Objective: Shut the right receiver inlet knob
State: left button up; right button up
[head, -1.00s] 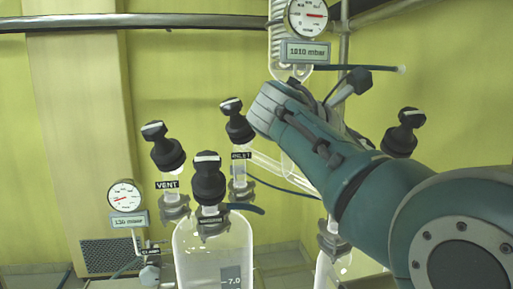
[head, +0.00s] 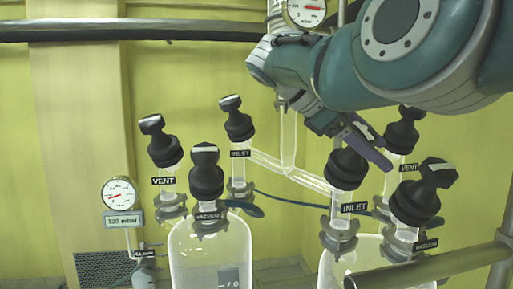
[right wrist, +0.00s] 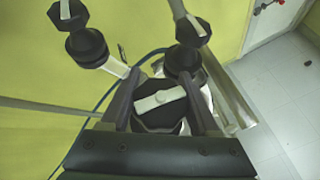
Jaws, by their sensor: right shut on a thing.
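The right receiver inlet knob (head: 347,170) is a black knob above a clear tube labelled INLET, on the right glass vessel (head: 372,252). My right gripper (head: 350,143) comes down over the top of this knob. In the right wrist view, the gripper (right wrist: 163,108) is shut on the inlet knob (right wrist: 160,122), one finger on each side. The white bar on the knob's top shows between the fingers, slightly tilted. In the head view, the gripper hides the knob's top. My left gripper is not in view.
Beside it on the right vessel stand the vent knob (head: 403,132) and the vacuum knob (head: 424,190). The left vessel (head: 210,250) carries three similar black knobs. A grey rail (head: 430,267) crosses the lower right. A gauge (head: 306,11) hangs behind my arm.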

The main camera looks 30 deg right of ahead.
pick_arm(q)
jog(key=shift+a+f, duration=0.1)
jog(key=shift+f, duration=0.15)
pick_arm(e)
jog(key=shift+f, duration=0.1)
dwell(0.3)
jog(key=o, duration=1.4)
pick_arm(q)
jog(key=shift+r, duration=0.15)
